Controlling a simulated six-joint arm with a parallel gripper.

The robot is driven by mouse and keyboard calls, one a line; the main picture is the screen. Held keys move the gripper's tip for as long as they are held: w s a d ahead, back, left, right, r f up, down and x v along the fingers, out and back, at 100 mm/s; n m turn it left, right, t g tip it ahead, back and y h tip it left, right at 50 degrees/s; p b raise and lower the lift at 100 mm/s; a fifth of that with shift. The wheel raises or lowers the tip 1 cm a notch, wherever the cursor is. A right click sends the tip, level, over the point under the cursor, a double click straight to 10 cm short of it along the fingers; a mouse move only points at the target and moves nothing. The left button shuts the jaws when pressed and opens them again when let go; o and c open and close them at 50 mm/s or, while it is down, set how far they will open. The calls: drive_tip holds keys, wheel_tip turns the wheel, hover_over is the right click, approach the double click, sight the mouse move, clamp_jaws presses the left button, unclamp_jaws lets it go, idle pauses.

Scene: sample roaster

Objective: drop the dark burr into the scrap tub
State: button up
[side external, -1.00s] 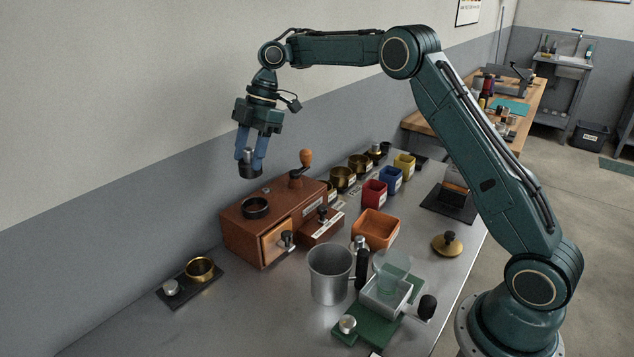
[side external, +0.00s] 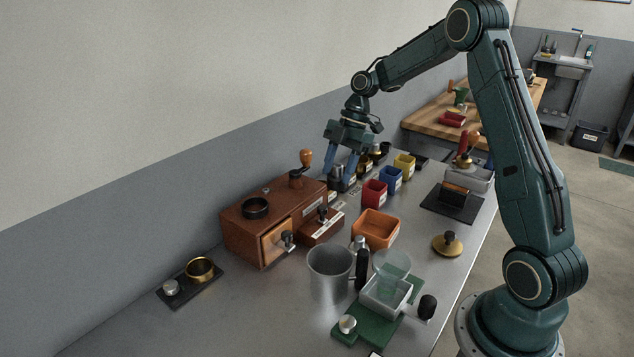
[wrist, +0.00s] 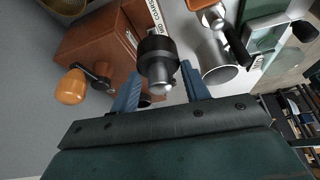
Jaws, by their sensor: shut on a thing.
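My gripper (side external: 342,168) is shut on the dark burr (side external: 338,182), a black cylinder with a silver knob on top. It hangs between the blue fingers over the row of cups behind the wooden grinder (side external: 240,228). In the wrist view, my gripper (wrist: 160,88) holds the burr (wrist: 156,48) by its knob. The burr overlaps a brass cup in the side view; I cannot tell their gap. No readable label marks the scrap tub. Open containers in view include a red bin (side external: 374,195), a blue bin (side external: 391,181), a yellow bin (side external: 404,168) and an orange tray (side external: 376,230).
The grinder's crank knob (side external: 306,158) rises left of my gripper. A metal can (side external: 330,275) and a green mat (side external: 355,330) with a scale stand in front.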

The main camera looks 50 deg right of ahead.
drive_tip(key=s+d+f, duration=0.3)
drive_tip(key=s+d, duration=0.2)
drive_tip(key=s, duration=0.5)
drive_tip(key=shift+s+f, duration=0.15)
drive_tip(key=shift+f, duration=0.2)
drive_tip(key=shift+f, duration=0.15)
drive_tip(key=shift+f, duration=2.85)
drive_tip(key=o, duration=1.3)
drive_tip(key=shift+c, duration=0.2)
drive_tip(key=w+v, duration=0.1)
drive_tip(key=v, duration=1.2)
drive_tip(key=shift+s+r, duration=0.3)
drive_tip(key=shift+r, duration=0.2)
drive_tip(key=shift+a, duration=0.1)
